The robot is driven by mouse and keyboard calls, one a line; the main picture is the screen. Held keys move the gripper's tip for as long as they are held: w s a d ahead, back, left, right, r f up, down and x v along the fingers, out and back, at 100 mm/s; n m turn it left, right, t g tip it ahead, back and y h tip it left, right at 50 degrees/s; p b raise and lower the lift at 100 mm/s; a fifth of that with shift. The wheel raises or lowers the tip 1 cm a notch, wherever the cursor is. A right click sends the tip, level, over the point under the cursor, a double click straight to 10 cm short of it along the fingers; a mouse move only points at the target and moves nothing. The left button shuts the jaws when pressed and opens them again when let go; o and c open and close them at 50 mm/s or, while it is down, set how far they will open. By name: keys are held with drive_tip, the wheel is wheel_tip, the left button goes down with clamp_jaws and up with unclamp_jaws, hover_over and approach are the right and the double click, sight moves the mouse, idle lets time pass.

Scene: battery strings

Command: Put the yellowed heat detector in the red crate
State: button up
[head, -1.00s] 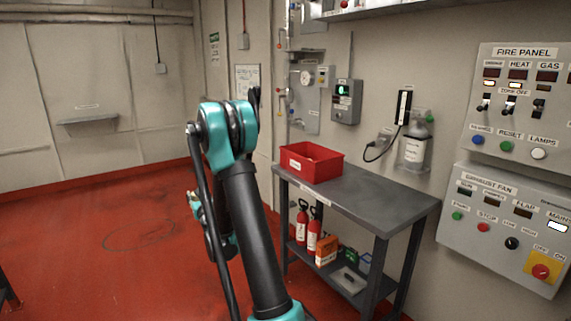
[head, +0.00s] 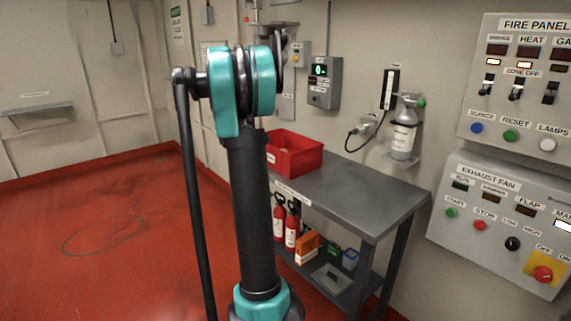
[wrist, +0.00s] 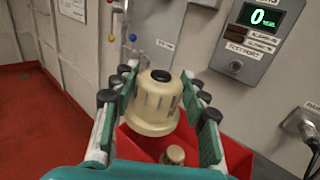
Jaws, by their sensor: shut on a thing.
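In the wrist view the yellowed heat detector (wrist: 153,104), a cream dome-shaped body with a dark round top, sits between the two fingers of my gripper (wrist: 158,76). My gripper is shut on it. The red crate (wrist: 236,157) shows below and behind the detector, which appears to be over it. In the head view the red crate (head: 300,160) stands on the far left end of the grey table. My gripper and the detector are hidden behind my arm there.
A small beige object (wrist: 174,156) shows inside the crate. The grey table (head: 350,196) is bare right of the crate. Wall boxes (head: 322,82) and a bottle (head: 404,138) are behind it. Fire extinguishers (head: 291,230) stand on the lower shelf.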

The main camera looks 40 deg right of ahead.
drive_tip(key=s+d+r+m+g+h, duration=0.2)
drive_tip(key=s+d+r+g, duration=0.1)
drive_tip(key=s+d+r, duration=0.45)
wheel_tip(320, 180, down, 20)
drive_tip(key=w, duration=0.1)
drive_tip(key=shift+f, duration=0.25)
drive_tip(key=shift+f, duration=0.4)
drive_tip(key=shift+f, duration=0.2)
drive_tip(key=o, duration=1.2)
